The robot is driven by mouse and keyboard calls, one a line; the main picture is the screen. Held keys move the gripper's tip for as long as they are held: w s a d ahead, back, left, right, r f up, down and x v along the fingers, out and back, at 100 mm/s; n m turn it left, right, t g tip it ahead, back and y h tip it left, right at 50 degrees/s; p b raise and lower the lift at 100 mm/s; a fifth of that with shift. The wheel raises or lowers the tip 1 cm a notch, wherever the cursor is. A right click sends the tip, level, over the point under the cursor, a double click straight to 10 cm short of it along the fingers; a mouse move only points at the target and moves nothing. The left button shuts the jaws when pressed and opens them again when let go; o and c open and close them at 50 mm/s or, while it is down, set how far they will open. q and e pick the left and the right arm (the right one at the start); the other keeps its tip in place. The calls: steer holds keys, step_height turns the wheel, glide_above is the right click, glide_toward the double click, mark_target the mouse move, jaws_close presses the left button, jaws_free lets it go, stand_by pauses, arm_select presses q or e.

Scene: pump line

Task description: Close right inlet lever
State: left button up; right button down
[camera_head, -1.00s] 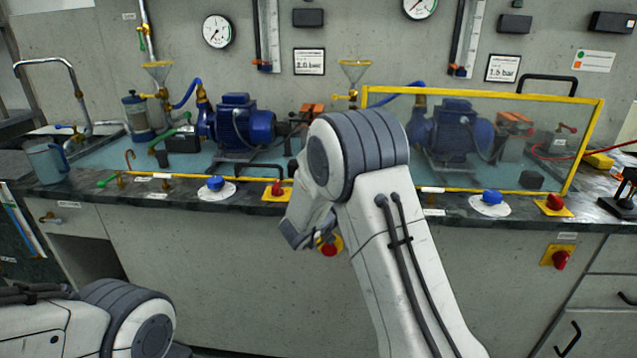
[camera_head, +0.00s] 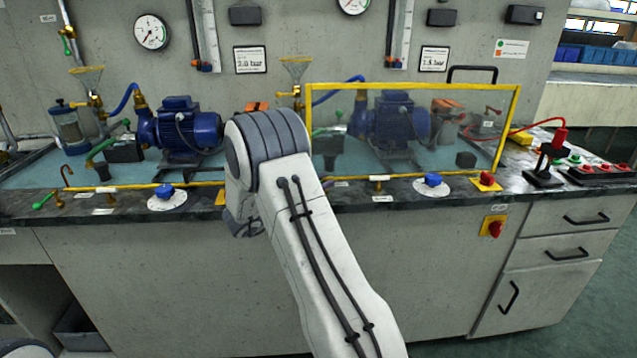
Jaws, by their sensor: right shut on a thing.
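My right arm bends down at the front edge of the bench. The dark wrist end of my right gripper (camera_head: 242,226) shows at the lower left of the arm, but its fingertips are hidden. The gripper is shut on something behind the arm. The right inlet lever itself is not visible; the stretch of bench edge where it would sit, left of a small brass fitting (camera_head: 378,184), is covered by my arm. The matching left lever, with a green handle (camera_head: 42,202), lies at the left front edge. My left gripper is out of view.
A clear guard with a yellow frame (camera_head: 410,87) stands before the right blue pump (camera_head: 396,122). A blue knob (camera_head: 433,180) and a red knob (camera_head: 487,178) sit along the right front edge. The left blue pump (camera_head: 190,128) is unguarded.

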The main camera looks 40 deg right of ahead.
steer(key=c, duration=0.9)
jaws_free()
steer(key=shift+s+d, duration=0.15)
steer(key=shift+d, duration=0.05)
steer(key=shift+a, duration=0.1)
steer(key=shift+a, duration=0.2)
steer(key=a+p, duration=0.1)
steer(key=a, duration=0.9)
steer(key=shift+s, duration=0.2)
